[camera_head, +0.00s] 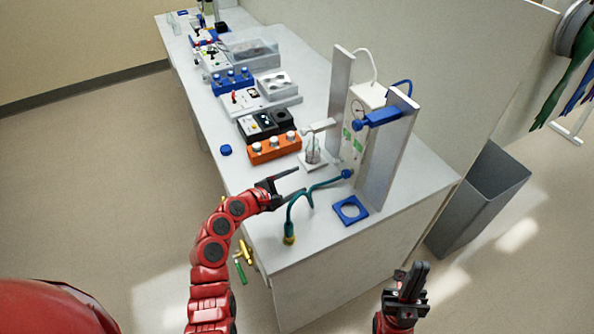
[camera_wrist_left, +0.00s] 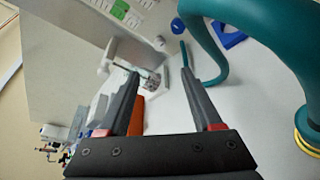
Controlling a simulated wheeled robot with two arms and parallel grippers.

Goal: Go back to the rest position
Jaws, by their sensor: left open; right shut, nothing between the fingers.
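My left gripper (camera_head: 290,184) is open and empty above the bench's near end, just left of the teal hose (camera_head: 302,197). In the left wrist view my left gripper (camera_wrist_left: 158,78) has its fingers spread, and the hose (camera_wrist_left: 206,42) curves close beside the right-hand finger; I cannot tell if they touch. My right gripper (camera_head: 417,274) is shut and empty, out in front of the bench's near right corner, pointing up in the picture.
The white bench (camera_head: 325,237) carries an orange rack (camera_head: 272,149), a small flask (camera_head: 313,152), a blue square ring (camera_head: 350,209) and an upright stand (camera_head: 384,150). A grey bin (camera_head: 478,200) stands right of the bench. Floor (camera_head: 110,150) at left is clear.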

